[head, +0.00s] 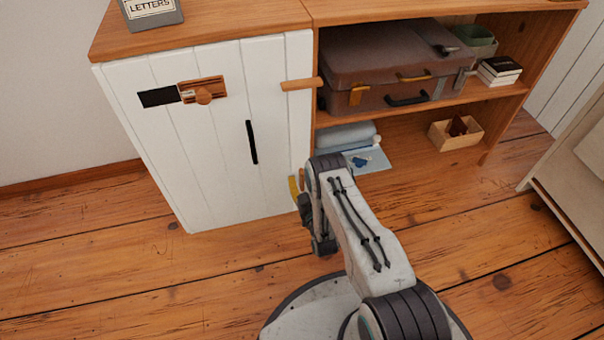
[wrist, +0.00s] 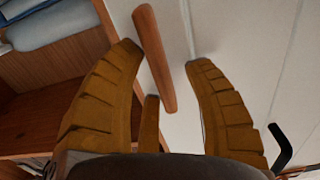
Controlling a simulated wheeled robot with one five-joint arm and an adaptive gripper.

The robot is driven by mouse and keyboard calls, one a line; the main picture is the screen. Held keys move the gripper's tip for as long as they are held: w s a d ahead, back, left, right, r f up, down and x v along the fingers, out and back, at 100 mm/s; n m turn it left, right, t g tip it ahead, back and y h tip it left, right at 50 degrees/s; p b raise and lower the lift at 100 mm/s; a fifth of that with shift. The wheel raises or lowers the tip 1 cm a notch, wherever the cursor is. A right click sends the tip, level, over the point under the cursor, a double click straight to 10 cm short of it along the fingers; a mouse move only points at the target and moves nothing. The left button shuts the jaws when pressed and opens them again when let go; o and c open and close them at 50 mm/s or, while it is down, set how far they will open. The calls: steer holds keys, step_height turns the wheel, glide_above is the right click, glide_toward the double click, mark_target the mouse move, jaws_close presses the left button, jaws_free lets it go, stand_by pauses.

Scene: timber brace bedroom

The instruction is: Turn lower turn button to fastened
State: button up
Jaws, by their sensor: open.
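The lower turn button (wrist: 155,58) is a wooden bar on the white cabinet front, close to the edge beside the open shelves. It stands nearly upright, slightly tilted, in the wrist view. In the head view only a small part of it (head: 302,180) shows beside my arm. My gripper (wrist: 163,60) is open, with its yellow ridged fingers on either side of the button. The left finger in the wrist view is closer to it; contact cannot be told. The upper turn button (head: 300,84) lies level across the edge of the white door (head: 215,150).
The door has a black handle (head: 252,142) and a wooden slider with a knob (head: 203,92). Open shelves to the right hold a brown suitcase (head: 385,65), folded blue cloth (head: 345,136) and a small wooden box (head: 455,134). Plank floor is clear in front of the door.

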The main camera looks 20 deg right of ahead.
stand_by(0.3)
jaws_close()
stand_by(0.3)
